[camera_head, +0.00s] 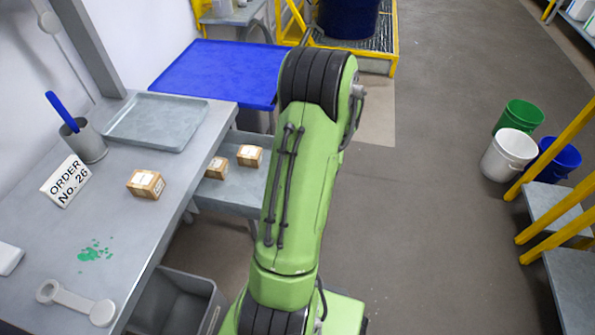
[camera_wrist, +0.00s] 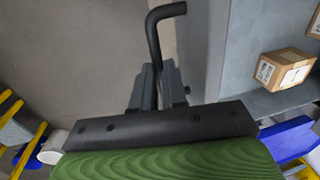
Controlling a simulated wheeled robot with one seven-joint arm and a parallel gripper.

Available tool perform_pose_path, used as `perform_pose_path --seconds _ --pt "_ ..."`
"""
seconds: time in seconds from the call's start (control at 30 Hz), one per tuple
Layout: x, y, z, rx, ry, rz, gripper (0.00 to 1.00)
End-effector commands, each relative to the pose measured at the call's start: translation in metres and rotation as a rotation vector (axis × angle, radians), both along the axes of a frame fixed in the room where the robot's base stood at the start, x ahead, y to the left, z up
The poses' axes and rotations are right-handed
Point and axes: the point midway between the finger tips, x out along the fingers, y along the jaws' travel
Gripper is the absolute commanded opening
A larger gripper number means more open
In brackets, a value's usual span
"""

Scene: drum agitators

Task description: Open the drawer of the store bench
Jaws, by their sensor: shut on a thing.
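The store bench (camera_head: 135,222) stands at the left in the head view. Its grey drawer (camera_head: 232,192) sticks out from under the bench top to the right, open, with two small cardboard boxes (camera_head: 250,156) (camera_head: 216,168) inside. In the wrist view the drawer's front (camera_wrist: 200,50) runs up the middle right, with one box (camera_wrist: 285,69) behind it. A black bent handle (camera_wrist: 158,28) stands off that front. My gripper (camera_wrist: 158,80) is shut on the handle's bar. In the head view my green arm hides the gripper, the handle and the drawer's right end.
On the bench top are a third box (camera_head: 146,183), a grey tray (camera_head: 155,121), a cup (camera_head: 84,142), an order sign (camera_head: 65,182) and a green spill (camera_head: 95,252). A grey bin (camera_head: 175,305) stands below. Buckets (camera_head: 508,155) stand far right; the floor between is clear.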

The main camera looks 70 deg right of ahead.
Motion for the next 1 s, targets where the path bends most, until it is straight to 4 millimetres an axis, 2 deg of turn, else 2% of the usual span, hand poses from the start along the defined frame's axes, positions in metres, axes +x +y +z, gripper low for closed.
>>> perform_pose_path --seconds 0.2,0.57,0.6,0.73,0.77,1.0 --pt "-0.0122 -0.0014 0.0004 0.000 0.000 0.000 0.00" --pt "-0.0133 -0.0017 0.0004 -0.001 0.000 0.001 0.00" --pt "-0.0133 -0.0017 0.0004 -0.001 0.000 0.001 0.15" --pt "-0.0132 -0.0017 0.0003 -0.001 0.000 0.001 0.35" --pt "-0.0131 -0.0017 0.0003 -0.001 0.000 0.001 0.38" --pt "-0.0131 -0.0016 0.0006 -0.001 0.000 0.000 0.38"
